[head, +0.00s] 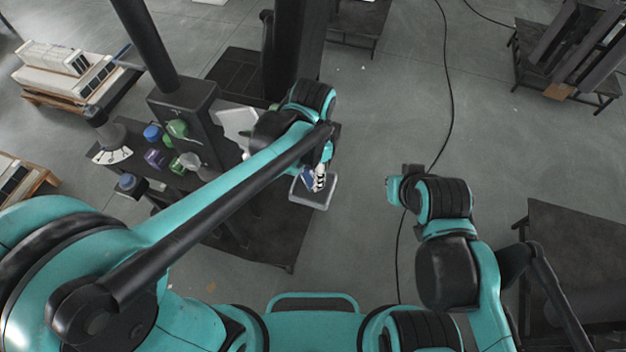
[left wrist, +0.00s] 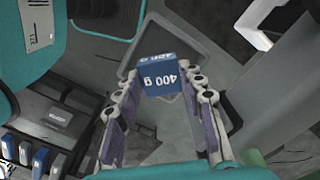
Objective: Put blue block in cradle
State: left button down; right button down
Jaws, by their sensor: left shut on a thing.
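The blue block (left wrist: 160,77), marked "400 g", is between the fingers of my left gripper (left wrist: 160,85) in the left wrist view. The gripper is shut on it. In the head view my left gripper (head: 319,178) is at the far end of the left arm, with a bit of the blue block (head: 307,179) showing beside its fingers. A grey tray-like cradle (head: 322,204) with a pale rim lies just below. It also shows behind the block in the left wrist view (left wrist: 205,68). I cannot tell whether block and cradle touch. My right gripper (head: 394,190) is over open floor, its fingers unclear.
A dark machine stand with a column and coloured knobs (head: 152,132) is left of the cradle. In the left wrist view, several blocks (left wrist: 40,160) stand in a dark rack at the lower left. A dark table (head: 580,240) is at right. A cable crosses the clear floor.

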pick_arm(q)
jog(key=shift+w+f, duration=0.15)
jog(key=shift+f, duration=1.95)
jog(key=shift+f+b, duration=0.2)
jog(key=shift+b, duration=0.15)
jog(key=c, duration=1.2)
grip_release()
jog(key=shift+r, duration=0.1)
